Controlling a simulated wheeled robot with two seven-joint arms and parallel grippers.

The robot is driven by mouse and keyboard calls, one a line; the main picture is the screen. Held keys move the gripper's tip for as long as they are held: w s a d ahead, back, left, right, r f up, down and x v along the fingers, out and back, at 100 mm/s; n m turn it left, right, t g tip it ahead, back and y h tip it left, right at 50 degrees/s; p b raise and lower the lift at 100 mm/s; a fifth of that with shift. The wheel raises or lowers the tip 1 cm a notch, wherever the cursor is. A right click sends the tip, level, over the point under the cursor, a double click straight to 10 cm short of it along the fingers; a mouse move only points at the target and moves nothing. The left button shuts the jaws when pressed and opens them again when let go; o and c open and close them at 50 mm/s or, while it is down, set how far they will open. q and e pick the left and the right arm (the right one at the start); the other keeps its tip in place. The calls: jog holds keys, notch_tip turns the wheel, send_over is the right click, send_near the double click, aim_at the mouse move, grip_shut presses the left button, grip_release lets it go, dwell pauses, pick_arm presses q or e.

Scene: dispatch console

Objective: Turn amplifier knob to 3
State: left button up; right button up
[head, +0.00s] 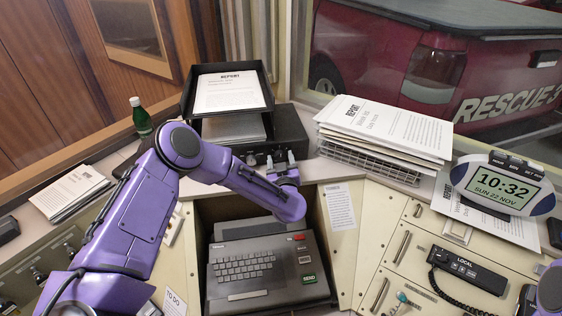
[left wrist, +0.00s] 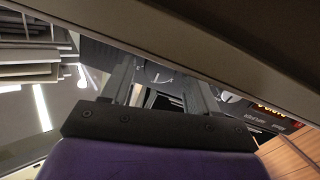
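The amplifier (head: 292,135) is a black box on the shelf at the back, below the paper trays. Its front panel carries a small dial left of my gripper; white dial marks (left wrist: 162,78) show on a dark panel between my fingers in the left wrist view. My left gripper (head: 281,158) is in front of the amplifier's face, its two fingers apart and pointing at the panel. The fingers (left wrist: 163,90) also stand apart in the left wrist view. The knob's pointer and number are too small or hidden to read, and I cannot tell whether the fingers touch a knob. My right gripper is not in view.
Paper trays (head: 228,92) stand on the amplifier. A green bottle (head: 140,115) stands to the left. A paper stack (head: 385,130) on a wire rack and a clock (head: 500,183) are to the right. A keyboard terminal (head: 262,268) sits in the recess below my left forearm.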

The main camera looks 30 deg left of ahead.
pick_arm(q)
jog(key=c, duration=0.8)
jog(key=shift+m, duration=0.3)
jog(key=shift+d+r+m, duration=0.1)
jog(key=shift+m, duration=0.9)
jog(key=shift+w+m, duration=0.1)
jog(key=shift+m, duration=2)
jog(key=o, duration=1)
jog(key=shift+o, duration=0.2)
